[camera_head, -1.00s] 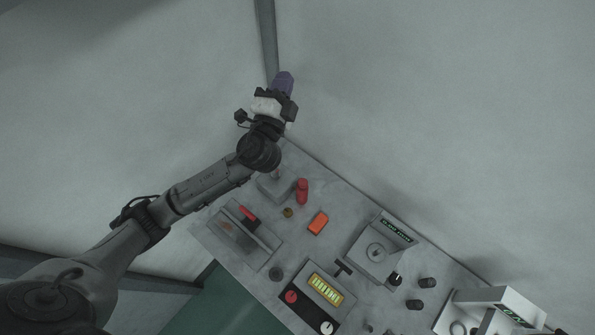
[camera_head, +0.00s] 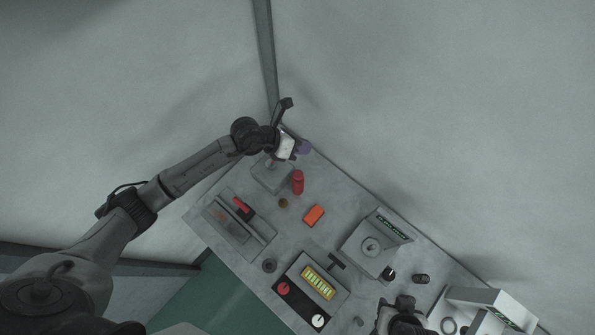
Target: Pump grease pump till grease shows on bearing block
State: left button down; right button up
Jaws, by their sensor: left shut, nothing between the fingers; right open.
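My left gripper (camera_head: 304,147), with purple fingertips, is shut and empty above the far left corner of the workbench. Just below it in the picture is a grey block (camera_head: 268,177) with a small upright part. A red cylinder (camera_head: 298,183) stands beside that block. A red-handled lever (camera_head: 243,209) sits on a grey plate further left. I cannot tell for certain which of these is the grease pump or the bearing block, and no grease is clear to see. My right gripper (camera_head: 404,305) is open at the lower edge, partly cut off, and seems empty.
The grey workbench (camera_head: 330,190) carries an orange box (camera_head: 314,215), a panel with a yellow display (camera_head: 318,283), a labelled grey station (camera_head: 370,246) and a dark cylinder (camera_head: 421,279). A white-framed unit (camera_head: 497,297) stands lower right. A wall runs behind the bench.

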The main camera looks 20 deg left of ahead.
pick_arm(q)
jog(key=shift+s+a+f+g+y, duration=0.2)
jog(key=shift+s+f+g+y, duration=0.05)
jog(key=shift+s+f+g, duration=0.25)
jog(key=shift+s+a+f+g+y, duration=0.25)
jog(key=shift+s+f+g, duration=0.15)
jog(key=shift+s+f, duration=0.15)
jog(key=shift+d, duration=0.1)
jog(key=b, duration=0.6)
send_over(301, 173)
jog(key=a, duration=0.1)
jog(key=f, duration=0.6)
jog(key=shift+s+f, duration=0.15)
jog(key=shift+s, duration=0.05)
jog(key=shift+f+b, duration=0.7)
jog(key=shift+f, duration=0.5)
jog(key=shift+a+f+b, duration=0.1)
jog(key=shift+f+b, duration=0.9)
jog(key=shift+f, duration=0.7)
dwell(1.1)
jog(key=shift+r, duration=0.2)
jog(key=shift+r+p, duration=1.5)
jog(key=shift+p, duration=0.1)
